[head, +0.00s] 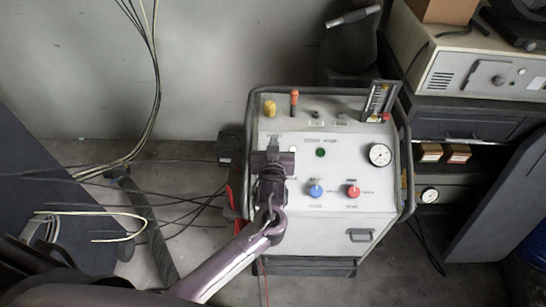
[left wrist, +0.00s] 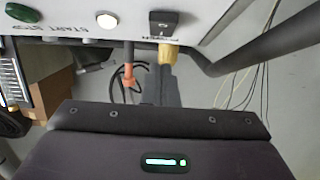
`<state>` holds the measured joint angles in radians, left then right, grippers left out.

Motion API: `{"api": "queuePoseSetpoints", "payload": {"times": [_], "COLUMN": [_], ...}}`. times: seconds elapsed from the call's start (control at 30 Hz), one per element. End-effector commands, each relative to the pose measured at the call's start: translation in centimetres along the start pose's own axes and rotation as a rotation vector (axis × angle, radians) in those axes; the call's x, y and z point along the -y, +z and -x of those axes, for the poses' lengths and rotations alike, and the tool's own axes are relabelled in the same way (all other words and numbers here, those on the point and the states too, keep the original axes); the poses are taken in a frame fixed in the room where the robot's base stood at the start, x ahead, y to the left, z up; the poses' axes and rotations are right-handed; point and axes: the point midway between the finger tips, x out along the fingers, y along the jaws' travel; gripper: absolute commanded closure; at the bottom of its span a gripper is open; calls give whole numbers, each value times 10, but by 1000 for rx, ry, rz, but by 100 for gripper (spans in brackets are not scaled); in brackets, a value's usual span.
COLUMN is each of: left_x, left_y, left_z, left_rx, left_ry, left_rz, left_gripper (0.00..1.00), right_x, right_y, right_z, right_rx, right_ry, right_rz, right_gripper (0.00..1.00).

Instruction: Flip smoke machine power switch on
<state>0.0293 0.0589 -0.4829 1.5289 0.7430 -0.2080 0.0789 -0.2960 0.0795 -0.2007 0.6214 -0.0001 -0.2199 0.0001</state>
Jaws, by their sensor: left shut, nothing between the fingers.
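The smoke machine (head: 335,220) is a pale grey box with a sloped control panel, standing in the middle of the head view. Its power switch (left wrist: 163,23) is a black rocker in the left wrist view, labelled POWER upside down. In the head view the switch (head: 274,143) shows just above the tip of my left gripper (head: 273,156). That gripper is shut and empty, over the panel's upper left. I cannot tell whether it touches the panel. In the wrist view its dark body (left wrist: 160,118) fills the bottom, apart from the switch. My right gripper is not in view.
The panel also carries a green button (head: 320,152), a blue knob (head: 315,190), a red knob (head: 353,191) and a dial gauge (head: 380,154). A dark tubular frame (head: 408,150) surrounds the machine. Cables lie on the floor at left. A dark cabinet stands at right.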

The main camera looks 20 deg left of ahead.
Motion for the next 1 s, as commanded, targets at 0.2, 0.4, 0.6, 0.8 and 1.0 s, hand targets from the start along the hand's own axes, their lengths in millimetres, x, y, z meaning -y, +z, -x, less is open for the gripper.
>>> {"api": "queuePoseSetpoints", "payload": {"times": [0.2,0.4,0.6,0.8,1.0], "left_x": [0,0,0,0,0], "left_y": [-13,-22,-28,-31,-31], "left_z": [34,70,92,97,97], "left_rx": [2,1,1,0,0], "left_ry": [2,1,0,0,0], "left_rz": [4,3,1,0,0], "left_gripper": [100,100,100,100,100], "right_x": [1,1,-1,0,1], "right_y": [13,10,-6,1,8], "right_z": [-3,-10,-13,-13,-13], "right_rx": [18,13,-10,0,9], "right_ry": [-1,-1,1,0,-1], "right_rz": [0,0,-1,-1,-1], "right_gripper": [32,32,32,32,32]}}
